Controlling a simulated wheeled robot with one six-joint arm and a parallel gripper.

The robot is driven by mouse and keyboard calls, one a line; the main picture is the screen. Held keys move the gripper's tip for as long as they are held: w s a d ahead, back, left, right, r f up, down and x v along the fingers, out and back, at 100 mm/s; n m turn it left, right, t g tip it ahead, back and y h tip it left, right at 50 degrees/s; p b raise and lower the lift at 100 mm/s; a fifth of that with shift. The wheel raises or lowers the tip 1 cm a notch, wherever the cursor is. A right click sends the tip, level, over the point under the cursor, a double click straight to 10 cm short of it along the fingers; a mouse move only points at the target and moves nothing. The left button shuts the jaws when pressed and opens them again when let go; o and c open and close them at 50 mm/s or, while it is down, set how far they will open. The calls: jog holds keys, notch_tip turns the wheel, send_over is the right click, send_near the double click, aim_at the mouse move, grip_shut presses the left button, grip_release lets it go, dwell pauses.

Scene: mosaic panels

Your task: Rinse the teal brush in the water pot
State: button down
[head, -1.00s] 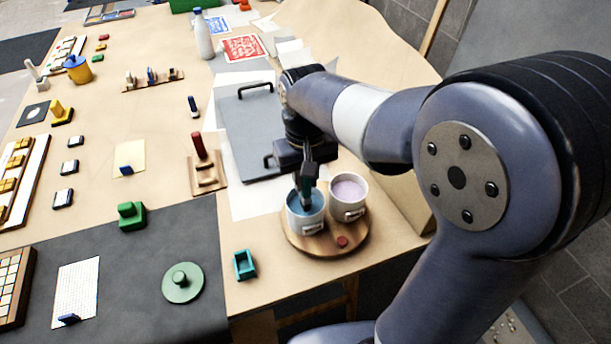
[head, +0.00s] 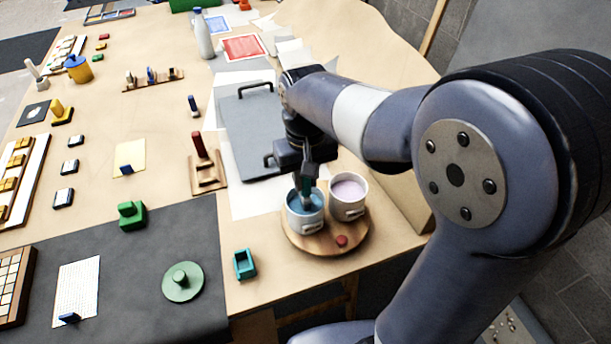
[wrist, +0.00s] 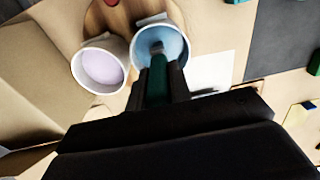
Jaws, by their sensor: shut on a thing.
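My gripper (head: 307,178) is shut on the teal brush (wrist: 157,80) and points down over the pot with blue liquid. The brush's lower end reaches inside the mouth of this pot (head: 306,222), which also shows in the wrist view (wrist: 184,65). Whether the bristles are below the liquid's surface I cannot tell. A second white pot (head: 350,209) with pale lilac liquid stands right beside it; it also shows in the wrist view (wrist: 83,87). Both pots have labels too small to read.
Both pots stand on a round wooden board (head: 328,243) with a red knob (head: 342,241). A grey board with handles (head: 252,135) lies behind. A wooden rack with a red upright piece (head: 200,147) stands further left.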

notch_tip(320, 180, up, 7)
jog(key=p, duration=0.6)
dwell(0.3)
jog(key=shift+f, duration=0.1)
dwell(0.3)
